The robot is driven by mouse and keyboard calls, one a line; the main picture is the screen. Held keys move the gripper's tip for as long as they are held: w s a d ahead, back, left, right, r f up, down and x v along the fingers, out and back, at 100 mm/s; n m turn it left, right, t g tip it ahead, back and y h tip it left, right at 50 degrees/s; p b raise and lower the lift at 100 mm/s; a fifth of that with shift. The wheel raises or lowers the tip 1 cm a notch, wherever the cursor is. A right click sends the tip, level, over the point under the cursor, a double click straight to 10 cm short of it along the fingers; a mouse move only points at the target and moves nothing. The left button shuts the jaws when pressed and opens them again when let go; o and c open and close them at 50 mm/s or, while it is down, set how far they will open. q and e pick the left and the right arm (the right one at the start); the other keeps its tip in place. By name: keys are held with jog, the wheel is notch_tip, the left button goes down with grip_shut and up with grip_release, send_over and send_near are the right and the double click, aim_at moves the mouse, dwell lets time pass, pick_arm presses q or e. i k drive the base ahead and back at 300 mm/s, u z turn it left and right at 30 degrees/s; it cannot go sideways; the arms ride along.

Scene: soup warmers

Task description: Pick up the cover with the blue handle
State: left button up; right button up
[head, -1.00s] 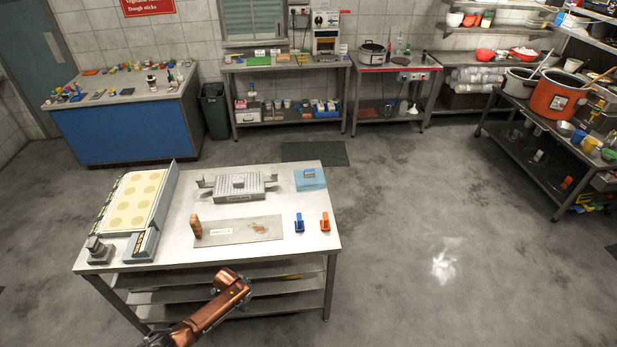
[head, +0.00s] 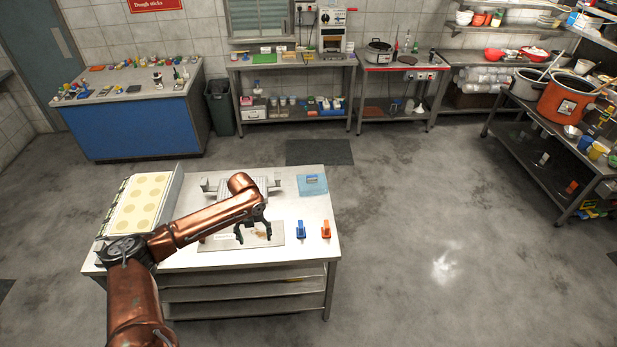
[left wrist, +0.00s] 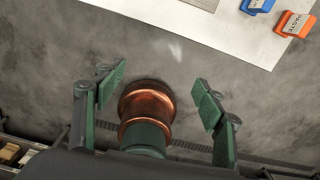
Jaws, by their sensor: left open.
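My left gripper (head: 254,236) is open and empty, above the metal work table (head: 230,256) over its grey board. Its spread green-padded fingers show in the left wrist view (left wrist: 160,95). A small blue upright piece (head: 301,230) stands on the table to the right of the gripper, with a similar orange piece (head: 326,230) beside it. Both show at the top right of the left wrist view, the blue one (left wrist: 257,5) and the orange one (left wrist: 295,24). I cannot make out a cover with a blue handle. My right gripper is not in view.
A tray of dough rounds (head: 140,203) lies at the table's left. A blue pad (head: 312,185) lies at its back right. Orange (head: 563,100) and silver (head: 527,84) pots stand on a rack at far right. The floor between is clear.

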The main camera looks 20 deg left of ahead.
aim_at(310, 184)
jog(key=z, duration=0.05)
jog(key=i, duration=1.8)
